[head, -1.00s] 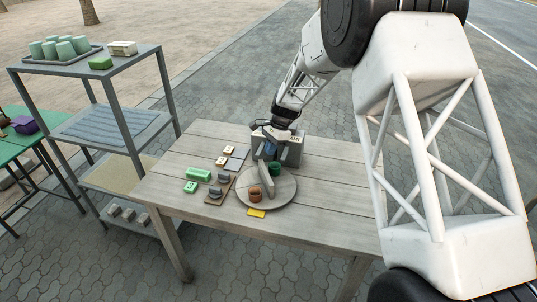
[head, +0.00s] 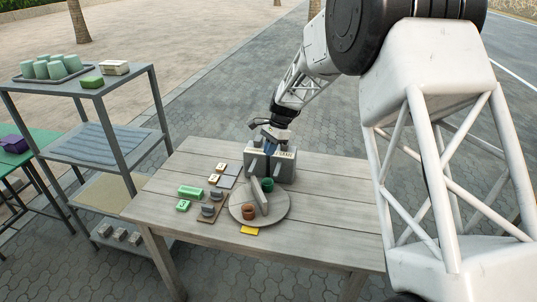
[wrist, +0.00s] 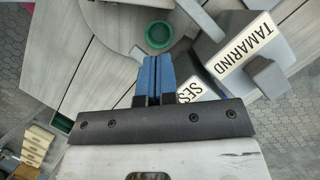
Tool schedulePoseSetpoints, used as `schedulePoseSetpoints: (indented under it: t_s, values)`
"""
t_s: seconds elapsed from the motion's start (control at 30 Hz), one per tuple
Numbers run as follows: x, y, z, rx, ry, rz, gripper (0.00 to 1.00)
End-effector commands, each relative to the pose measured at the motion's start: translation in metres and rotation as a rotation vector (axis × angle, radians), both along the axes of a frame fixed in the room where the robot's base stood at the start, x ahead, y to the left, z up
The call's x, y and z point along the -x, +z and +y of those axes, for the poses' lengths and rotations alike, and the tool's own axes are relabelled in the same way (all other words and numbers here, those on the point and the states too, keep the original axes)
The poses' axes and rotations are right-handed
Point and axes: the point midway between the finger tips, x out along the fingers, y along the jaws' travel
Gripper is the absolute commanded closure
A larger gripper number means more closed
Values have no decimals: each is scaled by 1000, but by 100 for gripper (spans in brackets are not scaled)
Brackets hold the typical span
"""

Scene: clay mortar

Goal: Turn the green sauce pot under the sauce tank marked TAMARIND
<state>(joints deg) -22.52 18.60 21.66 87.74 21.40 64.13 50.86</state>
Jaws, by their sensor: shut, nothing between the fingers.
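The green sauce pot (head: 267,184) stands on a round turntable (head: 281,208), at the far right of an upright grey divider (head: 259,196). In the wrist view the green pot (wrist: 159,36) lies beyond my fingertips, left of and apart from the plate marked TAMARIND (wrist: 248,45). A second plate reading SES (wrist: 195,85) is partly hidden by my gripper. The grey tank block (head: 285,172) stands behind the turntable; its lettering is too small to read in the head view. My gripper (head: 271,148) is shut and empty, at the tank block and above the turntable; its blue fingers (wrist: 157,78) touch each other.
A brown pot (head: 248,211) stands on the near side of the turntable. Green blocks (head: 190,191) and small grey-topped pieces (head: 208,211) lie left. The table's right side is clear. A shelf rack (head: 120,90) stands left.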

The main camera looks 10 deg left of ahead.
Motion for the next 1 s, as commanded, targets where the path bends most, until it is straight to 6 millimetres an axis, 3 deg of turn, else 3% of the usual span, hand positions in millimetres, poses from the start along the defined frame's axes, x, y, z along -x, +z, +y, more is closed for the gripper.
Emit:
schedulePoseSetpoints:
  t_s: [0.27, 0.57, 1.0]
  values:
    - [18, -6, 1, 62, 49, -33, 100]
    - [74, -23, -3, 270, 246, -175, 100]
    - [154, -35, -2, 519, 664, -492, 100]
